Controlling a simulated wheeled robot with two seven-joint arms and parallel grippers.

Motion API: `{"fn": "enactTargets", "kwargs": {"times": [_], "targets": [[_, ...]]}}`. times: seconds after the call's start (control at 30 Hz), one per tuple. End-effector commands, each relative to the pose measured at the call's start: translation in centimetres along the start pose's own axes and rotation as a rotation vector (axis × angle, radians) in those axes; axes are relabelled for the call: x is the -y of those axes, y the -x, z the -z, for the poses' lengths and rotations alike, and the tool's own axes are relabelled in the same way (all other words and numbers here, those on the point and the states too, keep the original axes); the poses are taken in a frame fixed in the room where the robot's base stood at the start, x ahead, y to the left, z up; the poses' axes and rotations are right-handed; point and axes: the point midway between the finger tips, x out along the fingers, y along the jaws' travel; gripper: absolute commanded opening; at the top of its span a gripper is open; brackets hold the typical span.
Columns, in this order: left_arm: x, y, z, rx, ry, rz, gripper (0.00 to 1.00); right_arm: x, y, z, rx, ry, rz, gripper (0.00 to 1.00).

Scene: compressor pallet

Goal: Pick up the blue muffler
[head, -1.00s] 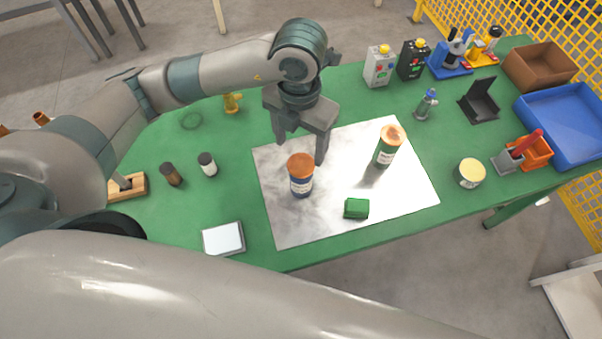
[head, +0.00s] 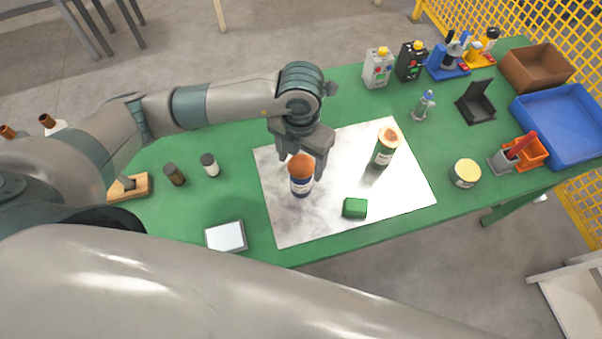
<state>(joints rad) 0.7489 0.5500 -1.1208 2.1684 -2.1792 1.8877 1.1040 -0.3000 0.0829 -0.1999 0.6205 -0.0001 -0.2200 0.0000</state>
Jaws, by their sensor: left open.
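The blue muffler (head: 301,185), a blue cylinder with a white label and an orange-brown top, stands upright on the pale marbled mat (head: 285,226). My left gripper (head: 303,168) is open and low at the muffler, with its fingers at the upper part on the far side and right. Whether the fingers touch it I cannot tell. A similar green cylinder (head: 383,152) with an orange-rimmed top stands to the right on the mat. My right gripper is not in view.
A green block (head: 355,208) lies on the mat's front part.

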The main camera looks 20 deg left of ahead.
Motion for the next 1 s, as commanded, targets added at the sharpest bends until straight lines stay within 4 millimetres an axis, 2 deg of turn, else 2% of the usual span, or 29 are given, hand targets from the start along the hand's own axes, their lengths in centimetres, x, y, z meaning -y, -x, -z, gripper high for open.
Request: {"fn": "enactTargets", "kwargs": {"times": [0.07, 0.2, 0.3, 0.77, 0.87, 1.0], "targets": [[0.1, -0.5, 0.2, -0.004, 0.0, -0.001, 0.65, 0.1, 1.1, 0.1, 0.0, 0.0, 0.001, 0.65], [0.1, -2.3, 0.2, -0.003, 0.001, 0.0, 0.65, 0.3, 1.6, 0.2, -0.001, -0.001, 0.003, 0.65], [0.1, -2.9, 0.1, 0.0, 0.0, 0.0, 0.65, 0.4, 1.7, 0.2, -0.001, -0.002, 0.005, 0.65], [0.1, -3.1, 0.1, 0.001, -0.001, 0.0, 0.65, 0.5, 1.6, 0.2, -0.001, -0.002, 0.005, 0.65], [0.1, -3.1, 0.1, 0.001, 0.0, 0.0, 0.46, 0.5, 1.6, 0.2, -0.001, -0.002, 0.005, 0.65], [0.1, -3.1, 0.1, 0.001, 0.0, 0.0, 0.14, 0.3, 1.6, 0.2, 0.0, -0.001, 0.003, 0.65]]}}
